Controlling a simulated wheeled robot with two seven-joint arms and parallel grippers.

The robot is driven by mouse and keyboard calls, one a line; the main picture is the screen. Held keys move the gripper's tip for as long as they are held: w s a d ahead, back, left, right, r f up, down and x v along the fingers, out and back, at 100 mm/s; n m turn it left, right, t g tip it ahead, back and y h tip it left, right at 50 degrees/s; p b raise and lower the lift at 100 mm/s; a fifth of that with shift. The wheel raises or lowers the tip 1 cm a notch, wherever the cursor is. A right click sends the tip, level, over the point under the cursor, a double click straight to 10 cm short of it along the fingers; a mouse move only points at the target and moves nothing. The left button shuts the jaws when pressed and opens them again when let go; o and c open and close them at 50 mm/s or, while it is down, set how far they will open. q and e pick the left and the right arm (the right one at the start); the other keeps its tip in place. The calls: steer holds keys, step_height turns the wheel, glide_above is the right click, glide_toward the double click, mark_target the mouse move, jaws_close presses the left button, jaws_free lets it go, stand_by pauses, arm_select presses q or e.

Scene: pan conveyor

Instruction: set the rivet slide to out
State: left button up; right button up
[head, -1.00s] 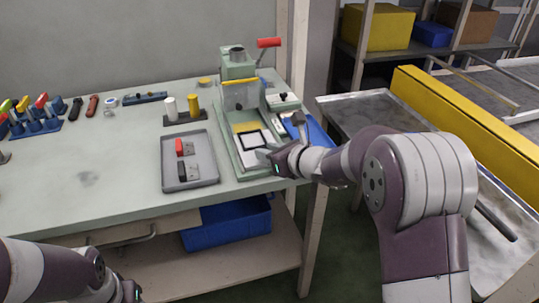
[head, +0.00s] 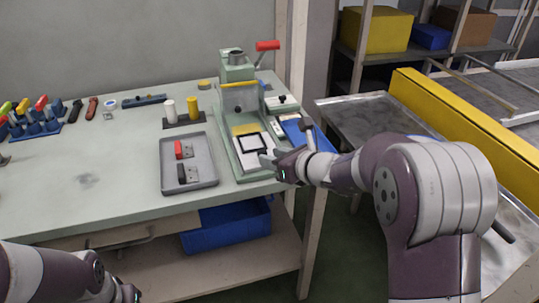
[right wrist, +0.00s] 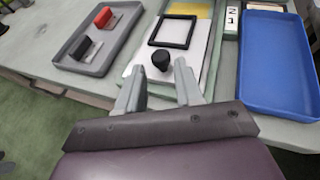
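The rivet slide, a white plate (head: 250,159) with a black square frame, lies in the bed of the green press (head: 239,100). It also shows in the right wrist view (right wrist: 145,65), with a round black knob (right wrist: 162,61) at its near end. My right gripper (head: 268,160) is at the near right end of the slide. In the right wrist view its two fingers (right wrist: 157,80) are apart, with the knob just beyond and between their tips. Whether they touch it I cannot tell. My left gripper (head: 128,292) is at the bottom left, below the bench edge, its fingers unclear.
A grey tray (head: 207,184) with red and black pieces lies left of the press. A blue tray (right wrist: 280,65) is right of it. A red-handled lever (head: 267,46) rises above the press. A metal conveyor with a yellow rail (head: 470,120) is on the right.

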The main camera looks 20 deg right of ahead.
steer(key=p+v, duration=0.1)
steer(key=v, duration=0.9)
steer(key=shift+s+p, duration=0.3)
steer(key=shift+p, duration=0.1)
steer(key=shift+d, duration=0.1)
steer(key=s+a+f+n+g+h, duration=0.1)
steer(key=s+f+n+g+h, duration=0.35)
steer(key=n, duration=1.15)
steer(key=s+a+f+n+g+h, duration=0.15)
steer(key=s+f+n+g, duration=0.45)
steer(key=s+f+n, duration=0.65)
step_height(320, 180, up, 23)
steer(key=w+n+p, duration=0.2)
steer(key=n+p, duration=0.1)
steer(key=p, duration=1.7)
steer(key=shift+a+f, duration=0.25)
steer(key=shift+a, duration=0.2)
